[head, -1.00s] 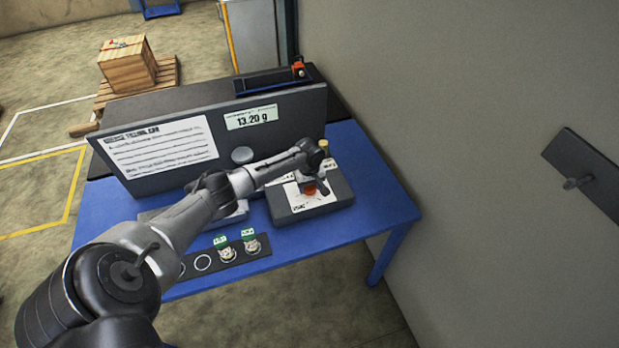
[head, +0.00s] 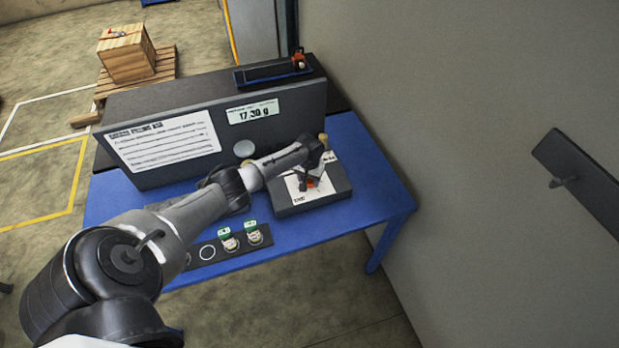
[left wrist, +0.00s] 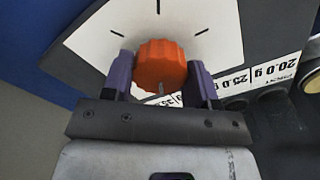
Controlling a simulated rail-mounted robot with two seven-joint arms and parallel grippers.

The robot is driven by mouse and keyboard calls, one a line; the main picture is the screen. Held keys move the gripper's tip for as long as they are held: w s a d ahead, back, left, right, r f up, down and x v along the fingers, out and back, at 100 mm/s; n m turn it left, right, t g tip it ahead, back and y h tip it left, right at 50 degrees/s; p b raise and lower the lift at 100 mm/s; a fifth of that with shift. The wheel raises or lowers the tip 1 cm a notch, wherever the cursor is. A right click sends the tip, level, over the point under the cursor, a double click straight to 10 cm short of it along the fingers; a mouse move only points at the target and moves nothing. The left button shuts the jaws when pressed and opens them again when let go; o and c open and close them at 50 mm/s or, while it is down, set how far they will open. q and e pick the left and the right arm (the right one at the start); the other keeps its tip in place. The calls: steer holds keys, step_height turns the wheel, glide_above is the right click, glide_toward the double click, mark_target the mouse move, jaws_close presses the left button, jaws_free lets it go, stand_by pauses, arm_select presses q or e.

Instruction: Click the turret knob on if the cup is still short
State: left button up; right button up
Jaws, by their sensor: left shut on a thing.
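The orange turret knob (left wrist: 160,66) sits on a white dial with black tick marks in the left wrist view. My left gripper (left wrist: 160,78) is shut on the knob, one purple finger on each side. In the head view the left gripper (head: 309,182) is over the dark dial box (head: 318,199), with the orange knob (head: 312,182) partly hidden by it. The display (head: 252,112) on the grey panel reads about 17.30 g. Labels 20.0 g and 25.0 g (left wrist: 238,82) show beside the dial. The cup cannot be made out behind my arm. My right gripper is not in view.
The grey panel (head: 290,105) rises behind the dial box. A wall (head: 450,120) stands close on the right. The blue table (head: 365,170) is clear right of the box.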

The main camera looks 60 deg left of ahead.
arm_select(q)
steer(key=shift+m, duration=0.4)
steer(key=o, duration=0.9)
steer(key=shift+r, duration=0.5)
steer(key=shift+r+p, duration=1.05)
steer(key=shift+r, duration=5.4)
